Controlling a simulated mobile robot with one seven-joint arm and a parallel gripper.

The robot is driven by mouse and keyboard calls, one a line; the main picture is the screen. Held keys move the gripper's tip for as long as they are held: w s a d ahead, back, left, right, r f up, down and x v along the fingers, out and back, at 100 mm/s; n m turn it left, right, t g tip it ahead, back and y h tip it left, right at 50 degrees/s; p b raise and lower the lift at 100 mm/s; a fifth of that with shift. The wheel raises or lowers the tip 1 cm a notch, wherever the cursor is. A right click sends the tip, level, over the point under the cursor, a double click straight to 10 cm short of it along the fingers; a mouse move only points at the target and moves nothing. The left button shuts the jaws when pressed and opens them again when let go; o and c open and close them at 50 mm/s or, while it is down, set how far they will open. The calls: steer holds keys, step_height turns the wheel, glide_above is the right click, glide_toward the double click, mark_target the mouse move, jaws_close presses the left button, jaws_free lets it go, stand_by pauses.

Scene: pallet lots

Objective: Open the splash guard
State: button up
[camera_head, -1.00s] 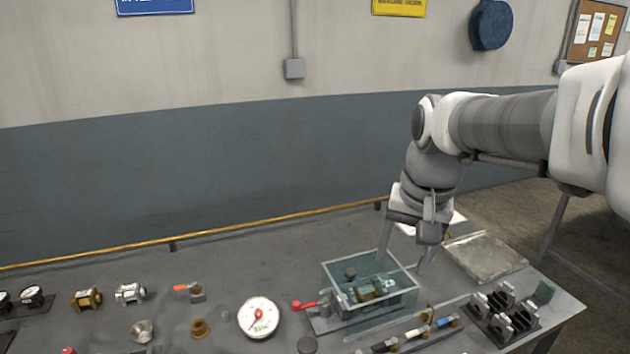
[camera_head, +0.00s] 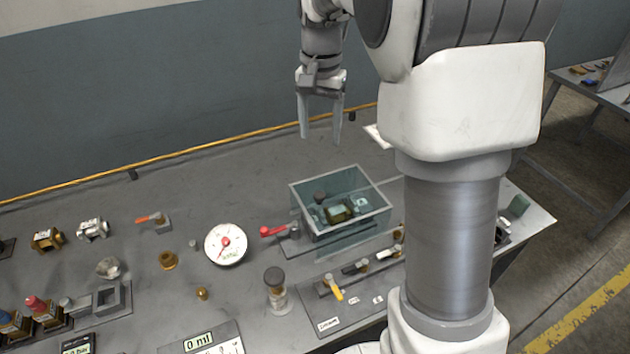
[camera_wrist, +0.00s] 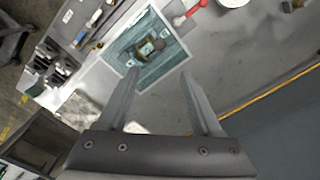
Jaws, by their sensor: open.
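The splash guard (camera_head: 368,181) is a clear, bluish box standing on the bench, with a small brass-and-green fitting (camera_head: 338,213) and a dark knob inside. It also shows in the wrist view (camera_wrist: 170,68), ahead of my fingertips. A red-handled lever (camera_head: 272,231) is at its left side. My gripper (camera_head: 320,139) is open and empty, above the bench behind the guard and apart from it. The fingers also show spread in the wrist view (camera_wrist: 160,78). I cannot tell whether the guard's top is covered.
A round white gauge (camera_head: 226,244) stands left of the guard. A panel with a yellow-handled valve (camera_head: 333,288) lies in front. Several fittings and valves fill the left side of the bench. A yellow pipe (camera_head: 190,151) runs along the back edge. The bench behind the gauge is clear.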

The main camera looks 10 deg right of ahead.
mark_target(319, 194)
step_height(319, 194, down, 17)
steer(key=shift+s+r+b, duration=0.1)
steer(key=shift+b, duration=0.25)
jaws_close()
stand_by(0.4)
stand_by(1.0)
